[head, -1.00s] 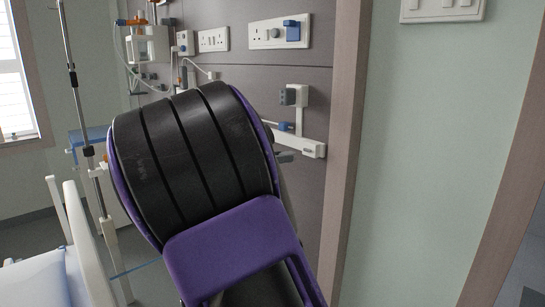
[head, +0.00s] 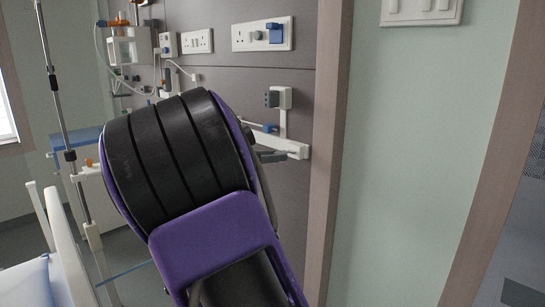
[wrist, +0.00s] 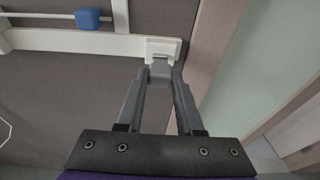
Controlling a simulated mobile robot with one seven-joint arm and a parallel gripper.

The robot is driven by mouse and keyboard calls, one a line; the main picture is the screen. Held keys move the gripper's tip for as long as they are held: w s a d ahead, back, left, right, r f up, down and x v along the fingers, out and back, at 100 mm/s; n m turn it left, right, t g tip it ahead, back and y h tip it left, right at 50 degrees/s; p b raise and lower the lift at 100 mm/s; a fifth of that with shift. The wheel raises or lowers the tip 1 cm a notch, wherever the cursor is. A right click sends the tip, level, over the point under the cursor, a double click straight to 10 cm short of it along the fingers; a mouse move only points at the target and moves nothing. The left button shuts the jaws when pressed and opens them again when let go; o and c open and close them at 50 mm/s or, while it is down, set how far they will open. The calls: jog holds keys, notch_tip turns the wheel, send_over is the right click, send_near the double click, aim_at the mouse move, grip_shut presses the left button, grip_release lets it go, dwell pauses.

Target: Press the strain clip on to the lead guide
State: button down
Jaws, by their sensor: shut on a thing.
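My gripper (wrist: 160,78) is shut on a small grey piece, which I take as the strain clip (wrist: 160,70). The clip sits between the fingertips in the wrist view. Just beyond it is the white end block of a wall rail, which I take as the lead guide (wrist: 164,47). The clip overlaps the block's lower edge in the picture; I cannot tell whether they touch. In the head view the white guide (head: 294,148) shows right of my arm. Grey fingers (head: 272,156) reach it from the left, and my arm hides the clip there.
A blue piece (wrist: 88,19) is on the rail left of the block. A grey plug in a white socket (head: 280,98) is above the guide. A wooden post (head: 328,150) stands close to the right. A bed (head: 62,250) and drip pole (head: 62,110) are at the left.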

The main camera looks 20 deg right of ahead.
jog(key=shift+w+d+p, duration=0.2)
jog(key=shift+d+p, duration=0.15)
jog(key=shift+d, duration=0.35)
jog(key=shift+w+d, duration=0.1)
jog(key=shift+d, duration=0.1)
jog(key=shift+d, duration=0.15)
dwell(0.4)
jog(key=shift+w+d, duration=0.1)
jog(key=shift+d, duration=0.05)
jog(key=shift+c, duration=2.3)
grip_release()
